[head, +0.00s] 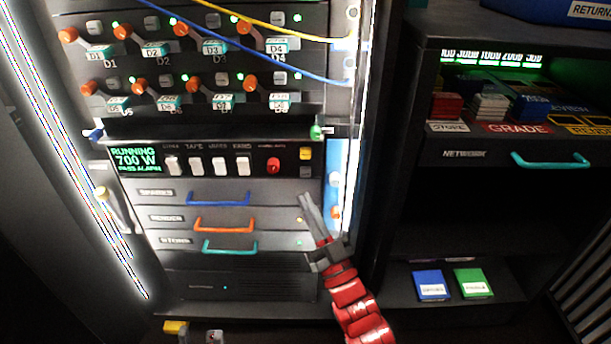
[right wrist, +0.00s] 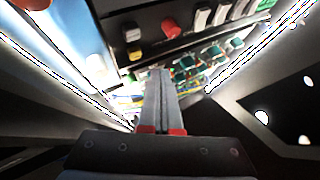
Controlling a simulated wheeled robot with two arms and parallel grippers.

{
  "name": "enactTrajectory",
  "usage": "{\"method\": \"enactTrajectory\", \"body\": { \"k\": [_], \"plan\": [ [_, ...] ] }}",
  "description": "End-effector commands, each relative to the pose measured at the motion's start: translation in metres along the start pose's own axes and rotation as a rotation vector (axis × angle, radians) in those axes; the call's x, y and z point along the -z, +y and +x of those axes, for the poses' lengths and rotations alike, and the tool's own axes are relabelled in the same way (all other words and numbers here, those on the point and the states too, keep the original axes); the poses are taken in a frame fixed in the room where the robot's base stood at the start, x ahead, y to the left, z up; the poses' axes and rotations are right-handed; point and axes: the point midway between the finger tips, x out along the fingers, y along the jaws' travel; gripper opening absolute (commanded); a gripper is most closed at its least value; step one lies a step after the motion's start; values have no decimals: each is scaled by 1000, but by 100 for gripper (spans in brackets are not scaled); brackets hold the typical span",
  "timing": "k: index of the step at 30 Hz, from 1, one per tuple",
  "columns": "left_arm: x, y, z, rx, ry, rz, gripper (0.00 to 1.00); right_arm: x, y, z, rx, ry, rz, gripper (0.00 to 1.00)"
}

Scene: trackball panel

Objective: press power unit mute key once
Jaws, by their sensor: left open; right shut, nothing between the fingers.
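The power unit (head: 255,163) is a dark panel with a green display (head: 133,159), several white rocker switches and a red knob (head: 273,165). At its right end are a yellow key (head: 305,153) and a grey key (head: 306,171) below it. Their labels are too small to read, so I cannot tell which is the mute key. My right gripper (head: 306,198) is shut and empty, its tips below the grey key in the picture, apparently apart from it. The right wrist view also shows its fingers (right wrist: 160,75), the yellow key (right wrist: 136,55) and the grey key (right wrist: 132,34). My left gripper is not visible.
Drawers with blue (head: 218,200), orange (head: 225,227) and teal (head: 230,248) handles lie below the unit. Levers and yellow and blue cables are above it. A bright strip (head: 354,150) edges the rack at the right. A shelf unit (head: 480,200) stands further right.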

Motion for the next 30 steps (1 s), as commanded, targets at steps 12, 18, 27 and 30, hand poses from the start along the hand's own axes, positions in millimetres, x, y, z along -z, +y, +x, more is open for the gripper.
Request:
{"method": "enactTrajectory", "body": {
  "k": [12, 18, 27, 30],
  "plan": [
    [1, 1, -4, -7, 6, 2, 50, -23, 24, 32, -2, -1, -1, 0],
    [1, 1, -4, -7, 6, 2, 50, -24, 24, 33, -2, 0, 0, 0],
    [1, 1, -4, -7, 6, 2, 50, -24, 24, 33, -2, 0, 0, 0],
    [1, 1, -4, -7, 6, 2, 50, -24, 24, 33, -2, 0, 0, 0]
  ]
}}
